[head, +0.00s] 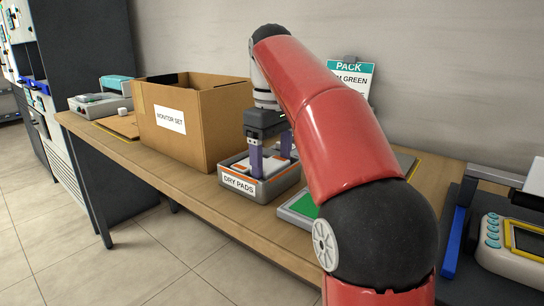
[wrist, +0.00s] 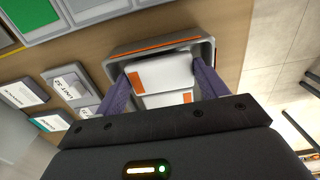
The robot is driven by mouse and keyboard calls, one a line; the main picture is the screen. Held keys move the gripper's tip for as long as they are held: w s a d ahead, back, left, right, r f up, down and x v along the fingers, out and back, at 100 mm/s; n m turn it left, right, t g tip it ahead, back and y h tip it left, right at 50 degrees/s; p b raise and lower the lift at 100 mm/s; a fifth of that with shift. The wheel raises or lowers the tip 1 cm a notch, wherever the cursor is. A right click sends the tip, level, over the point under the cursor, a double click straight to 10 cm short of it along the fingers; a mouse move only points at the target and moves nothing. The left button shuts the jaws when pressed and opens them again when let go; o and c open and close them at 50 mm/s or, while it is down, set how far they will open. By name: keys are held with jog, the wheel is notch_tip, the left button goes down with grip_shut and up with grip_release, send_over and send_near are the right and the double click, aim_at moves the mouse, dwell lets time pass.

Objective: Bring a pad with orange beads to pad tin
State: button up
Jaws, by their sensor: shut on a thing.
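A grey tin labelled DRY PADS (head: 238,182) stands on the wooden table, holding white pads with orange patches. It also shows in the wrist view (wrist: 209,50). My gripper (head: 270,172) points down into the tin. In the wrist view its purple fingers (wrist: 164,68) are shut on a white pad with an orange patch (wrist: 172,73). This pad is within the tin's outline; whether it touches the bottom cannot be told. Another white pad with orange (wrist: 165,99) lies beside it, partly hidden by my gripper.
An open cardboard box labelled MONITOR SET (head: 205,120) stands close left of the tin. A tray with a green panel (head: 302,206) lies to the right, partly behind my arm. A PACK sign (head: 352,69) stands behind. Small labelled units (wrist: 70,87) show in the wrist view.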

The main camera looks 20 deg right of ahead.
jog(key=shift+f+b, duration=0.4)
jog(key=shift+f, duration=0.35)
jog(key=o, duration=1)
